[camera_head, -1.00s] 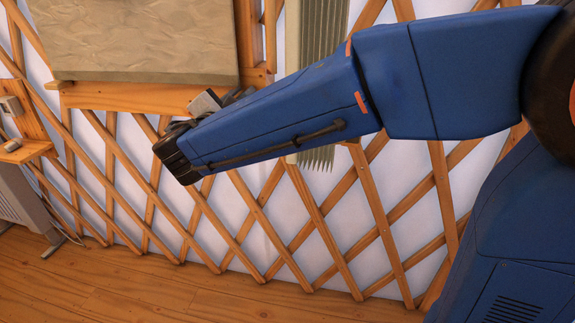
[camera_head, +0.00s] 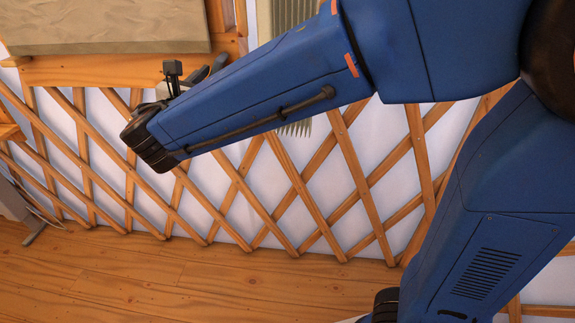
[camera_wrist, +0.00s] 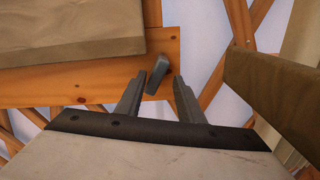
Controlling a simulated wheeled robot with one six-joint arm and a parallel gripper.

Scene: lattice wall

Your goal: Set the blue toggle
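My gripper (camera_wrist: 159,80) is open in the wrist view, with its two grey fingers apart. A small dark-grey lever-like piece (camera_wrist: 157,72) shows between the fingertips, near the right end of a wooden board. It looks tilted and does not look clearly blue; I cannot tell for sure that it is the toggle. I see no contact between it and the fingers. In the head view my arm reaches left toward the board, and its forearm hides most of the gripper and the lever-like piece.
The wooden board (camera_head: 110,72) runs below a beige panel (camera_head: 105,28) on the lattice wall (camera_head: 235,190). A brown block-like surface (camera_wrist: 275,90) stands close at right in the wrist view.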

